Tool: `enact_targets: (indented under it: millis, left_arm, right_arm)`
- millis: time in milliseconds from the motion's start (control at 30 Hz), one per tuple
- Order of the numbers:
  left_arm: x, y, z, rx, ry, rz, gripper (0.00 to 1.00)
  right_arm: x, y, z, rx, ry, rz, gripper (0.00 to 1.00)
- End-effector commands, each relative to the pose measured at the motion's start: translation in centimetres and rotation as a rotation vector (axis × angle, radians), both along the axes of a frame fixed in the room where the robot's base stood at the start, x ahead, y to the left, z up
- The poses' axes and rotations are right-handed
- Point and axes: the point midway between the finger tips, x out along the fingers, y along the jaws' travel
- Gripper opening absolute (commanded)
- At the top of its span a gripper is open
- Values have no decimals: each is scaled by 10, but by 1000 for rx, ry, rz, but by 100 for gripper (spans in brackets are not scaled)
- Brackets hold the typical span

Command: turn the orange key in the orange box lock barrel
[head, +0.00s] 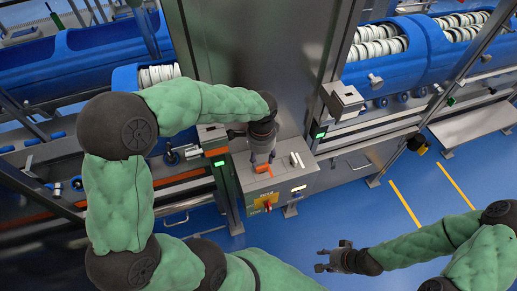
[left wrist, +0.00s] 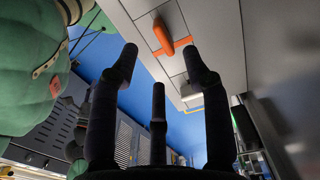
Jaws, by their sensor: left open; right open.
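A grey box (head: 285,182) stands at the foot of a tall metal cabinet. In the left wrist view an orange key (left wrist: 162,36) sits on the grey top, beside or on an orange bar (left wrist: 180,44); the lock barrel under it cannot be made out. In the head view an orange part (head: 262,169) shows on the box top just below my left gripper (head: 262,158). This gripper is open, pointing down over the box, its fingers apart from the key. My right gripper (head: 322,260) is open and empty over the blue floor at lower right.
The box front carries a yellow label and a red knob (head: 268,206). Blue tubs (head: 385,62) with white rings line the conveyors behind. Blue floor is open at front right.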

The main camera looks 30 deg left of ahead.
Motion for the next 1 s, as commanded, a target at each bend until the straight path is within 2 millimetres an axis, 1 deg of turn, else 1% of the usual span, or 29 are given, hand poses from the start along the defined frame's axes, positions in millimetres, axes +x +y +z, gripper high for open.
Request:
enact_targets:
  millis: [167,300,500,700,967,1000]
  left_arm:
    - [-1,0,-19,1,2,1,48]
    - [-1,0,-40,-1,3,1,48]
    - [-1,0,-63,-1,2,0,48]
    - [0,0,-73,-1,0,2,48]
    - [0,0,-73,-1,0,1,48]
    - [0,0,-73,-1,0,1,39]
  right_arm:
    - [0,0,-5,0,0,0,46]
    - [0,0,-10,0,0,0,46]
    - [0,0,-15,0,0,0,46]
    - [0,0,-17,0,0,0,46]
    - [0,0,-17,0,0,0,46]
    - [0,0,-17,0,0,0,46]
